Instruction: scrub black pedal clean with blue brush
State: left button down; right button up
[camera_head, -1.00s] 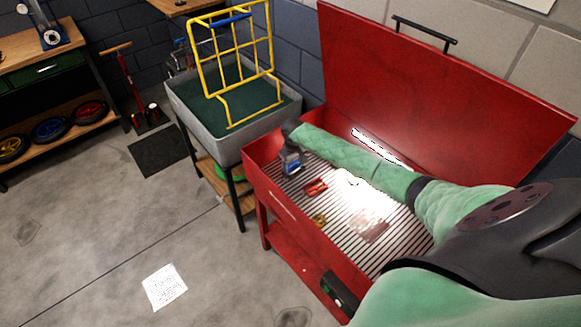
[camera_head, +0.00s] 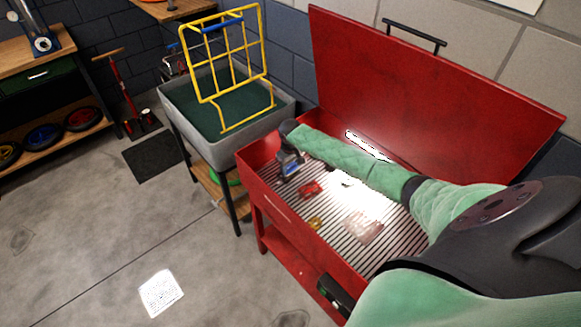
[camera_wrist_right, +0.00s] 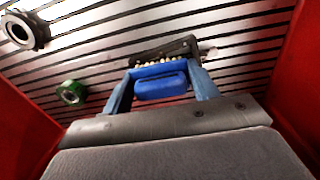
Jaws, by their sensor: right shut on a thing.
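My right gripper (camera_head: 289,168) reaches down into the left end of the red wash basin in the head view. In the right wrist view its two blue-grey fingers (camera_wrist_right: 163,88) are shut on the blue brush (camera_wrist_right: 160,82). The brush's pale bristles point away from the wrist camera. The black pedal (camera_wrist_right: 178,47) lies on the slatted floor just beyond the bristles, partly hidden by the brush. The bristles look very close to it or touching; I cannot tell which. My left gripper is not in view.
The red basin (camera_head: 262,196) has close side walls around the gripper and a raised lid (camera_head: 430,80). On its floor lie a red part (camera_head: 309,189), a yellow part (camera_head: 315,222) and a pale pink piece (camera_head: 365,228). A green ring (camera_wrist_right: 70,92) and dark ring (camera_wrist_right: 22,30) lie left.

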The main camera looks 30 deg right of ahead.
jog(key=shift+a, duration=0.1)
jog(key=shift+s+a+r+p, duration=0.1)
jog(key=shift+s+a+p, duration=0.05)
jog(key=shift+a+p, duration=0.7)
jog(key=shift+s+a+p, duration=0.15)
jog(key=shift+a+p, duration=0.2)
jog(key=shift+a, duration=0.7)
jog(key=shift+d, duration=0.1)
jog(key=shift+w+d, duration=0.15)
jog(key=shift+d, duration=0.85)
jog(key=shift+w+d, duration=0.15)
jog(key=shift+d, duration=0.8)
jog(key=shift+a, duration=0.1)
jog(key=shift+s+a+p, duration=0.15)
jog(key=shift+a+p, duration=0.5)
jog(key=shift+a, duration=0.35)
jog(key=shift+s+a+p, duration=0.15)
jog(key=shift+a+p, duration=0.45)
jog(key=shift+a, duration=0.35)
jog(key=shift+p, duration=0.3)
